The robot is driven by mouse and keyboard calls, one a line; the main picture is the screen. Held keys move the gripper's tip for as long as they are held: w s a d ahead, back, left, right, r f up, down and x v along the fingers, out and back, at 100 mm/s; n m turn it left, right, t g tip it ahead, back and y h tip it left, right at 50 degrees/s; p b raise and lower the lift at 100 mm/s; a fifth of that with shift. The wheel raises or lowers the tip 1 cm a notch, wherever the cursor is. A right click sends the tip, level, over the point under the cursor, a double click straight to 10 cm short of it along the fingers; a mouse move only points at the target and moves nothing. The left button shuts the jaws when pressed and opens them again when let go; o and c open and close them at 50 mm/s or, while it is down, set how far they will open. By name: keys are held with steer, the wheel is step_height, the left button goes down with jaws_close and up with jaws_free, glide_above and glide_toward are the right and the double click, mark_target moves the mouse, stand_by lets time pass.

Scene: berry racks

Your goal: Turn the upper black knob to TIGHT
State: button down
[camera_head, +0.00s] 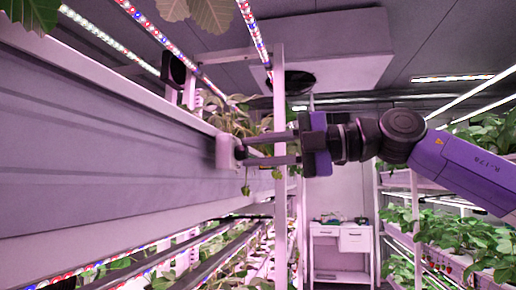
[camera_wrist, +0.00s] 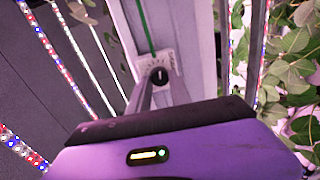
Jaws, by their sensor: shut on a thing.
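The black knob (camera_wrist: 158,76) shows in the wrist view on a pale plate (camera_wrist: 152,61) at the end of a rack beam. It has a short white mark that points about straight up in the picture. The plate's lettering is too small to read. My gripper (camera_wrist: 159,87) is shut on the knob, one finger on each side. In the head view my gripper (camera_head: 242,151) reaches left to a pale box (camera_head: 227,151) on the rack's side; the knob itself is hard to make out there. A second knob is not clearly visible.
A white upright post (camera_head: 280,130) stands close by my fingers. Leaves and a few hanging green berries (camera_head: 246,189) are near the box. A green line (camera_wrist: 145,25) runs to the plate. Planted racks (camera_head: 450,225) stand at right; a white cabinet (camera_head: 340,240) is behind.

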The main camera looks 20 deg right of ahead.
steer(key=shift+w+d+m, duration=0.1)
steer(key=shift+m, duration=0.5)
steer(key=c, duration=1.2)
jaws_free()
steer(key=shift+o, duration=0.2)
steer(key=b+v, duration=0.1)
steer(key=v, duration=0.6)
steer(key=shift+s+d, duration=0.3)
